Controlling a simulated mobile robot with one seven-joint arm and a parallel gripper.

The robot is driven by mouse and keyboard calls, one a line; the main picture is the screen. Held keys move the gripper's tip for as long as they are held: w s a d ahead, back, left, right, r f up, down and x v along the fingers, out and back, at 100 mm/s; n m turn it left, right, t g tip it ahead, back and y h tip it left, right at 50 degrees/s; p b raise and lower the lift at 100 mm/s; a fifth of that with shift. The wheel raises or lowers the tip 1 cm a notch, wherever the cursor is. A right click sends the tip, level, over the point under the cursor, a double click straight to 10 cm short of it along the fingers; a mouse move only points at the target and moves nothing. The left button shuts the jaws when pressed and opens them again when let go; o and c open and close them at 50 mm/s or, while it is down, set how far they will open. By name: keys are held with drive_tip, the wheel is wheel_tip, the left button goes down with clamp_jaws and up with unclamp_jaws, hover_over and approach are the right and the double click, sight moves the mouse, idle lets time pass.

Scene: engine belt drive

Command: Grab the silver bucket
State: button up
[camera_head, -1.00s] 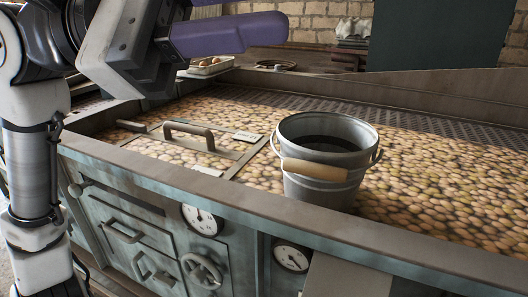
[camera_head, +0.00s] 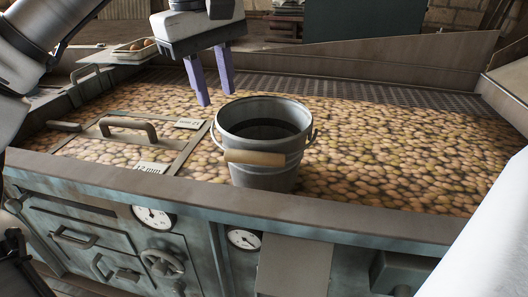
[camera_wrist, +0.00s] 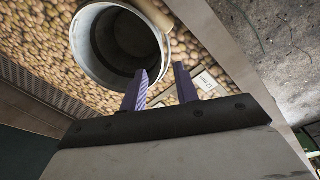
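The silver bucket (camera_head: 262,178) stands upright on the bed of potato-like produce, near the front rim of the machine. Its wooden handle grip (camera_head: 254,158) hangs down on the front side. My gripper (camera_head: 216,98), with two purple fingers pointing down, is above and just behind the bucket's left rim in the head view. The fingers are apart with nothing between them. In the wrist view, the bucket (camera_wrist: 82,40) shows its open mouth with a dark inside, and my gripper (camera_wrist: 159,80) has its fingertips close to the rim. I cannot tell whether they touch it.
The produce bed (camera_head: 400,150) fills the machine top, bordered by a raised metal rim (camera_head: 330,222). A framed lid with a handle (camera_head: 128,125) lies left of the bucket.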

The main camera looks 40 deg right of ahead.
sight(226, 129)
drive_tip(key=f, duration=0.3)
drive_tip(key=d+f, duration=0.1)
drive_tip(key=f, duration=0.2)
drive_tip(key=f+p, duration=0.1)
drive_tip(key=f, duration=0.2)
drive_tip(key=shift+d+f, duration=0.2)
drive_tip(key=shift+f, duration=0.15)
clamp_jaws()
